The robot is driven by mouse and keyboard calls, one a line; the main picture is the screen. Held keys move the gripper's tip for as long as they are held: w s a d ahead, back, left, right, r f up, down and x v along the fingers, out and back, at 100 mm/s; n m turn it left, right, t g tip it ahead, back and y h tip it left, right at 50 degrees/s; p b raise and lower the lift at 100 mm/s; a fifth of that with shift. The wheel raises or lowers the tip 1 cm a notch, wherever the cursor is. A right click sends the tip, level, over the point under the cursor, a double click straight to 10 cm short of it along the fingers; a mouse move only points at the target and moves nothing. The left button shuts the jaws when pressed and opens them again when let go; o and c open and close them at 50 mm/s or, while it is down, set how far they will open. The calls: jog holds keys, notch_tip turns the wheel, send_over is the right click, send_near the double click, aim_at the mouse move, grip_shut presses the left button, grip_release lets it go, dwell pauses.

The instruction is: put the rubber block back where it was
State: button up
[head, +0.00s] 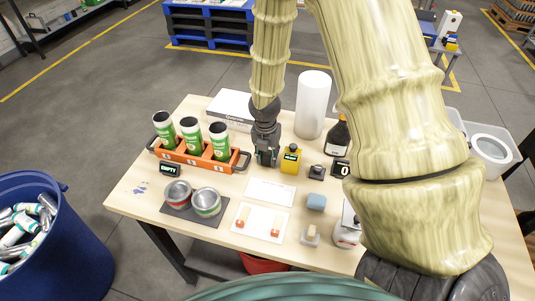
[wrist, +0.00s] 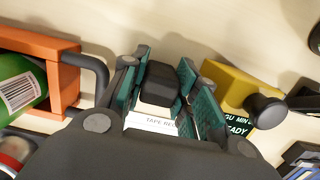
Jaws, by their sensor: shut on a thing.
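In the wrist view, my gripper (wrist: 160,92) is shut on a black block with rounded edges (wrist: 160,80), which looks like the rubber block. A pale part shows just below the black. A white label (wrist: 155,124) reading "TAPE RE…" shows between the fingers, its end hidden. In the head view the held block is hidden by the fingers. I cannot tell if it touches the table.
A white roll (head: 312,104) stands behind.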

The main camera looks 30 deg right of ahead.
aim_at(266, 154)
jog(key=shift+f, duration=0.15)
jog(key=o, duration=1)
notch_tip(266, 154, up, 12)
jog(key=s+a+b, duration=0.1)
jog(key=b, duration=0.1)
dwell(0.5)
